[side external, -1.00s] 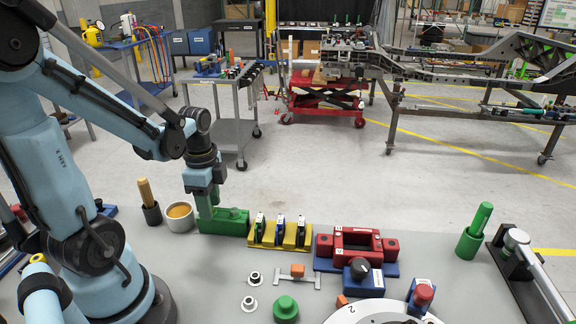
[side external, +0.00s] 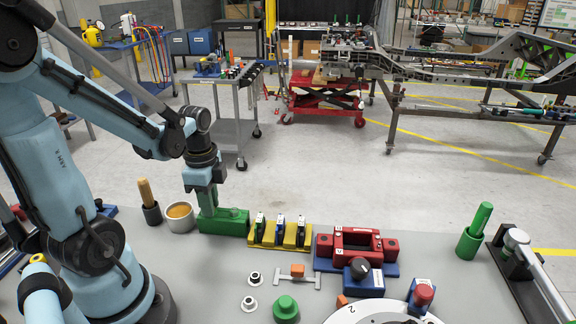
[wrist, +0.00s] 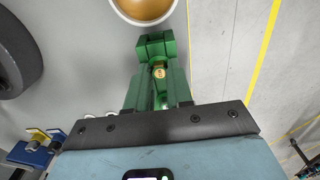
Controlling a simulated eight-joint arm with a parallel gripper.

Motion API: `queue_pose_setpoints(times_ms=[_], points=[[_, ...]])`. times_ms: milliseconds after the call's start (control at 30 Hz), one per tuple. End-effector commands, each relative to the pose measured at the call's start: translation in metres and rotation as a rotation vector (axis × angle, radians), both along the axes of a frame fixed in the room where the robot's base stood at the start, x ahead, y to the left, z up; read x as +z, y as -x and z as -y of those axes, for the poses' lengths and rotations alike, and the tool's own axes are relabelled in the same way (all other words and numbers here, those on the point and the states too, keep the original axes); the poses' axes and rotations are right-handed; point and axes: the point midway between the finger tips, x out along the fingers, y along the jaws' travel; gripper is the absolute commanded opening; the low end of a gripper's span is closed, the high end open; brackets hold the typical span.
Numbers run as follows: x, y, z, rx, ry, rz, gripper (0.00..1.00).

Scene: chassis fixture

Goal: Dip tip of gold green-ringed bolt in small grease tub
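The small grease tub (side external: 179,226) is a white round cup with amber grease, left of the green block. It also shows at the top of the wrist view (wrist: 147,25), cut by the frame edge. My gripper (side external: 207,203) points down at the left end of the green block (side external: 230,224). In the wrist view my fingers (wrist: 160,78) lie on either side of a small gold piece, apparently the bolt (wrist: 159,72). I cannot tell whether they grip it or stand around it. Its tip is hidden, and no green ring is clear.
A black cup with a wooden-handled tool (side external: 148,200) stands left of the tub. A yellow rack (side external: 279,235) with several dark pieces is right of the green block. A red fixture (side external: 352,243) stands further right. Bare grey table lies in front of the block.

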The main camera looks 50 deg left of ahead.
Motion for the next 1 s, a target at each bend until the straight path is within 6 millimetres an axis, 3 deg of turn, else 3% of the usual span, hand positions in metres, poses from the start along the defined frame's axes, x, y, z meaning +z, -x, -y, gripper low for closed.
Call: queue_pose_setpoints(times_ms=[367, 1000], points=[[0.004, 0.000, 0.000, 0.000, 0.000, 0.000, 0.00], [0.050, 0.000, 0.000, 0.000, 0.000, 0.000, 0.00]])
